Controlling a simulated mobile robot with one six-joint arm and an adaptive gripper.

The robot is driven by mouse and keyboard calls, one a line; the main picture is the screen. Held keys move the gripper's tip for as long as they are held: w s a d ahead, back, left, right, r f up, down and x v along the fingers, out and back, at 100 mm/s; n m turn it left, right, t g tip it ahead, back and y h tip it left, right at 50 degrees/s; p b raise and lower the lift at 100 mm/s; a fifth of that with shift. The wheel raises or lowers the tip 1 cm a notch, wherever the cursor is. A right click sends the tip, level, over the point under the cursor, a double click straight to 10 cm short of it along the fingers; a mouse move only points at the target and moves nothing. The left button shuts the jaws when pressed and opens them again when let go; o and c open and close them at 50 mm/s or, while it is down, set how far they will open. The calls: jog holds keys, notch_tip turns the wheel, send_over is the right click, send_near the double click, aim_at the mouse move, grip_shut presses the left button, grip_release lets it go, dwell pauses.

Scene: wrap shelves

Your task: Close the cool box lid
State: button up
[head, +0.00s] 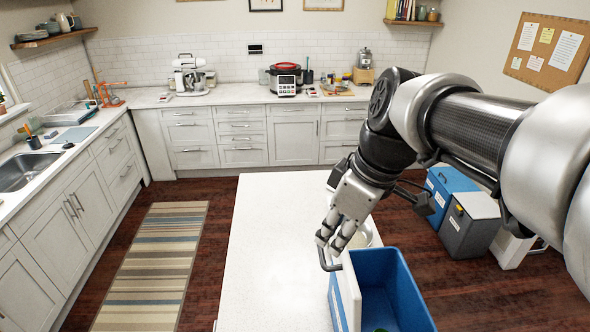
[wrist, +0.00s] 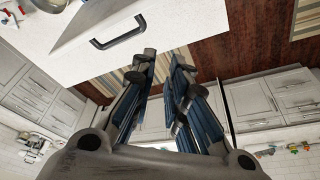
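The blue cool box (head: 408,290) stands on the white worktop at the bottom of the head view, open at the top. Its white lid (head: 349,291) stands up along the box's left side. A dark bar handle (head: 323,258) sticks out from the lid's left face; in the wrist view the handle (wrist: 118,32) shows on a white face, beyond the fingertips. My gripper (head: 335,238) is above the lid's upper edge, close to the handle. Its blue-padded fingers (wrist: 164,58) are apart with nothing between them. I cannot tell whether a finger touches the handle.
A pale bowl (head: 364,236) is on the worktop (head: 272,250) behind the lid, partly hidden by my gripper. The worktop left of the lid is clear. Blue and grey bins (head: 470,224) stand on the floor at right. A striped rug (head: 155,262) lies at left.

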aim_at(333, 269)
jog(key=w+a+f+n, duration=0.1)
jog(key=w+n, duration=0.1)
jog(key=w, duration=0.1)
jog(key=w+a+f+n+g+y, duration=0.1)
jog(key=w+n, duration=0.2)
jog(key=w+f+n+g+y, duration=0.1)
jog(key=w+n, duration=0.1)
jog(key=w, duration=0.1)
jog(key=shift+w+a, duration=0.35)
jog(key=shift+a, duration=0.05)
grip_shut()
notch_tip(333, 269, down, 10)
jog(key=shift+r+n+p, duration=0.25)
jog(key=shift+n+p, duration=0.05)
jog(key=shift+p, duration=0.05)
jog(key=shift+d, duration=0.1)
